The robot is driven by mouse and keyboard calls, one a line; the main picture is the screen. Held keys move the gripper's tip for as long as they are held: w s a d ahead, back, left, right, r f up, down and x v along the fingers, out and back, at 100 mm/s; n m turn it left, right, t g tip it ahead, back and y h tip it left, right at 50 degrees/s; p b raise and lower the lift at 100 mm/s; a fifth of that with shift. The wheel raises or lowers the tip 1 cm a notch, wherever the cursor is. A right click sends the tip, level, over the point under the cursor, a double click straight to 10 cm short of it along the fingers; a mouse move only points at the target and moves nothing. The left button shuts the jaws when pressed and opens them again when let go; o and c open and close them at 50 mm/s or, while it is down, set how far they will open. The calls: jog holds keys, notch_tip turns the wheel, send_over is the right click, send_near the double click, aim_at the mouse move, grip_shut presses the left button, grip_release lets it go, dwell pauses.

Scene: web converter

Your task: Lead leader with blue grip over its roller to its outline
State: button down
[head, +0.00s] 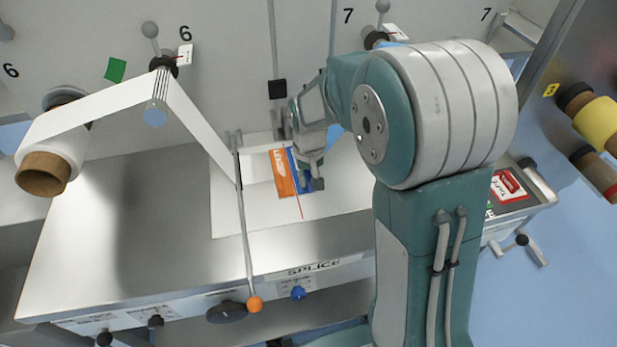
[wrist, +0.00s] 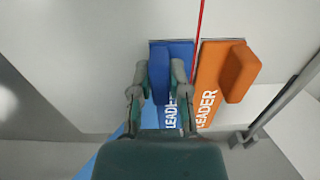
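The blue leader (wrist: 180,112) lies on the pale splice surface in the wrist view, its white lettering partly hidden by my gripper. Its upright blue grip (wrist: 158,72) stands between the fingers of my gripper (wrist: 160,68), which appear to touch it on both sides. In the head view my gripper (head: 308,168) is low over the table, and a narrow blue strip of the leader (head: 295,172) shows beside it. The outline is not clearly seen. A roller (head: 155,117) with a blue end carries a white web at the left; the roller near the 7 is partly hidden by my arm.
The orange leader (wrist: 207,85) with its orange grip (wrist: 239,72) lies close right of the blue one, a red line (wrist: 199,40) between them. A metal bar (wrist: 285,100) slants beyond. The steel table (head: 110,220) is clear at left. A supply roll (head: 50,165) hangs at far left.

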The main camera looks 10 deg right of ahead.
jog(key=c, duration=0.5)
grip_release()
jog(key=shift+c, duration=0.2)
notch_tip(320, 180, up, 11)
jog(key=s+d+r+t, duration=0.1)
jog(key=s+r+t, duration=0.1)
jog(key=s, duration=0.8)
jog(key=s+d+r+t, duration=0.2)
jog(key=s+r+t, duration=0.1)
jog(key=s, duration=0.7)
jog(key=shift+s+r+t, duration=0.3)
jog(key=shift+s+r, duration=0.1)
jog(key=shift+r, duration=0.1)
